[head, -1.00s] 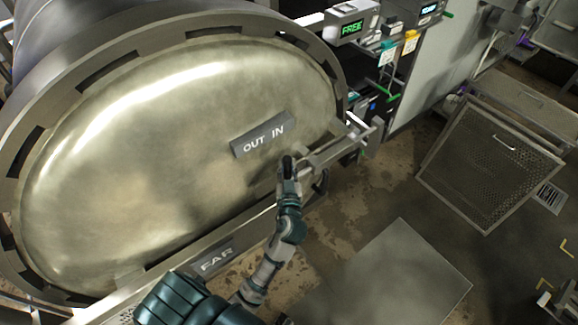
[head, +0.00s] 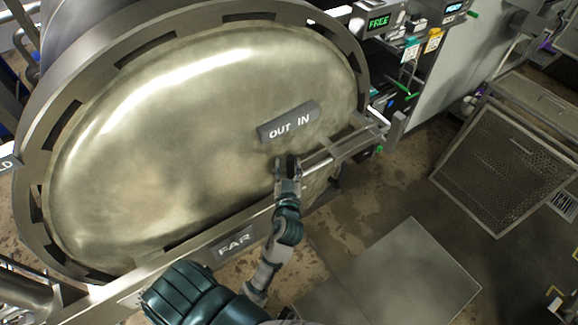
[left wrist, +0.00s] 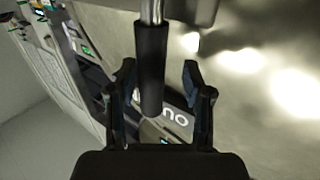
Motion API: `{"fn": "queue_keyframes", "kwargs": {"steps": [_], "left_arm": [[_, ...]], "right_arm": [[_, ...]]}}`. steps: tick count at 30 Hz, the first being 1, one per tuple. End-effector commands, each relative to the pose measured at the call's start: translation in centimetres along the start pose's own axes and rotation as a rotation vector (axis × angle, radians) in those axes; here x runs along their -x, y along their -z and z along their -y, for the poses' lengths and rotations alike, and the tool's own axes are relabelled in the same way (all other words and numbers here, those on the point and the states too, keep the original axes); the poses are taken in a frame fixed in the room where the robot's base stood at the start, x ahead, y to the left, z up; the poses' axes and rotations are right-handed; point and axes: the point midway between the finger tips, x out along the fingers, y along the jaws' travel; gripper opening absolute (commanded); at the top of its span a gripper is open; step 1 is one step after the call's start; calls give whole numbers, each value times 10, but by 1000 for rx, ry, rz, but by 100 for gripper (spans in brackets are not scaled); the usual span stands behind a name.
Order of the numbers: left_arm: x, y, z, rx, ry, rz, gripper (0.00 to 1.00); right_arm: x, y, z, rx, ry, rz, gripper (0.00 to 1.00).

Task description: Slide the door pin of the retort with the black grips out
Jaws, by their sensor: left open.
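The retort's large round metal door (head: 170,150) fills the left of the head view. The door pin (head: 320,163) is a thin metal bar below the plate, running toward a bracket at the door's right edge. My left gripper (head: 287,160) is at the pin's left end. In the left wrist view, a black grip (left wrist: 152,65) on a metal rod lies between the open fingers of my left gripper (left wrist: 159,72), with gaps visible on both sides. The grip is mostly hidden in the head view. My right gripper is out of view.
A "FAR" plate (head: 234,242) is on the beam below the door. A green "FREE" display (head: 379,22) stands at the upper right. A perforated metal basket (head: 505,165) is on the floor at right.

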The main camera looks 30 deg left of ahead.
Motion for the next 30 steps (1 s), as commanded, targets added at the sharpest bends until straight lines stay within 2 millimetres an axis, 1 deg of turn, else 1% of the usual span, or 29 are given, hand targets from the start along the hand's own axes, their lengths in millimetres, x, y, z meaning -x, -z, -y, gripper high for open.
{"fn": "queue_keyframes", "kwargs": {"steps": [2, 4, 7, 15, 19, 21, 24, 30], "left_arm": [[1, 0, -1, 0, -1, 0, 51], [6, 0, -2, 1, -1, 1, 51], [19, -1, -2, 2, -4, 2, 51], [80, -3, 1, 2, 0, 7, 51], [102, -2, 2, 1, 1, 5, 51], [110, -2, 3, 2, 1, 4, 51], [116, -2, 4, 2, 1, 3, 51], [119, -1, 4, 3, 1, 0, 51]], "right_arm": [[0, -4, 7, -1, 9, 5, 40], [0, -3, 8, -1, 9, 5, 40], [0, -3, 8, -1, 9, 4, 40], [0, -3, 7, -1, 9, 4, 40], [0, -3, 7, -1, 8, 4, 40], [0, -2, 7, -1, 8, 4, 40], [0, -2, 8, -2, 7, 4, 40], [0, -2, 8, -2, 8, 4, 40]]}}
